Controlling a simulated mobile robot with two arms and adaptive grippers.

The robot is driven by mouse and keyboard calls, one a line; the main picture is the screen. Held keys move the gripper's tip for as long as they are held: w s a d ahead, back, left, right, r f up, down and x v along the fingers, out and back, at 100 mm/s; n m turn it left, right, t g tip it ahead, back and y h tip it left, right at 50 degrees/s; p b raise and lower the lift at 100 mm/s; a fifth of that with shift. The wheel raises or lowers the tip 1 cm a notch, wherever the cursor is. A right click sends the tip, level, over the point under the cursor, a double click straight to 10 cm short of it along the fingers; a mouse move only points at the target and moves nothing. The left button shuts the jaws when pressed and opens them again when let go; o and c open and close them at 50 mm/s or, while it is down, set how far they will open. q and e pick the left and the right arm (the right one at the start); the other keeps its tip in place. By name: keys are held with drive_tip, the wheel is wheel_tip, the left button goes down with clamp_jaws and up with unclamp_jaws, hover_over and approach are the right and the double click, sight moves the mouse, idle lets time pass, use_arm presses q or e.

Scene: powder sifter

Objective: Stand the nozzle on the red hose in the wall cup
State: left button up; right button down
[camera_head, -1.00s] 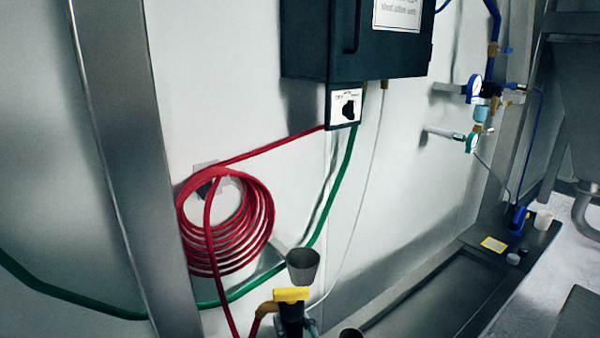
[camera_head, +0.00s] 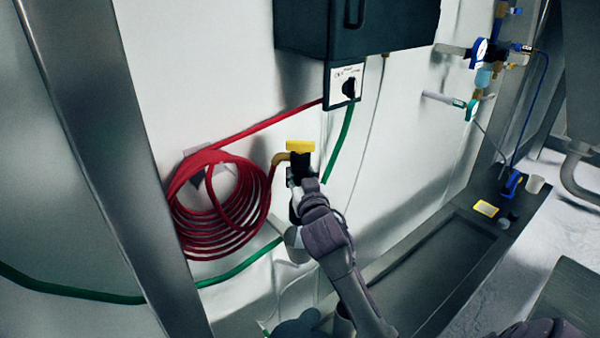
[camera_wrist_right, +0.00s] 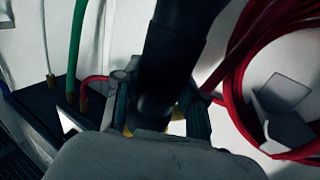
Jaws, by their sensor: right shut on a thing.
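The nozzle (camera_head: 300,160) has a black body, a yellow top and a brass elbow on its left, where the red hose (camera_head: 215,212) joins it. My right gripper (camera_head: 301,178) is shut on its black body and holds it upright in front of the wall. In the right wrist view the black body (camera_wrist_right: 170,70) stands between the two fingers (camera_wrist_right: 158,105). The grey wall cup (camera_head: 293,246) shows below the nozzle in the head view, partly hidden behind my right gripper and wrist. The nozzle's lower end is hidden too. My left gripper is not in view.
The red hose's coil hangs on the wall at left, close to the nozzle. A green hose (camera_head: 225,273) runs below it. A dark cabinet (camera_head: 350,28) with a switch box (camera_head: 343,84) is above right. A steel post (camera_head: 105,170) stands at far left.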

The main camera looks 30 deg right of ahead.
drive_tip(key=shift+r, duration=0.15)
drive_tip(key=shift+f+b, duration=1.4)
drive_tip(key=shift+f, duration=0.7)
use_arm(q)
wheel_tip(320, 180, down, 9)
drive_tip(key=b, duration=0.6)
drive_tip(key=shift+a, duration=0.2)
use_arm(e)
drive_tip(key=shift+f, duration=4.35)
use_arm(q)
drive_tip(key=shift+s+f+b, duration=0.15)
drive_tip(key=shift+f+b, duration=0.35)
drive_tip(key=shift+b, duration=0.05)
use_arm(e)
drive_tip(key=shift+f, duration=0.55)
drive_tip(key=c, duration=0.6)
unclamp_jaws()
drive_tip(key=shift+f, duration=0.2)
drive_tip(key=v, duration=1.2)
drive_tip(key=shift+r, duration=0.15)
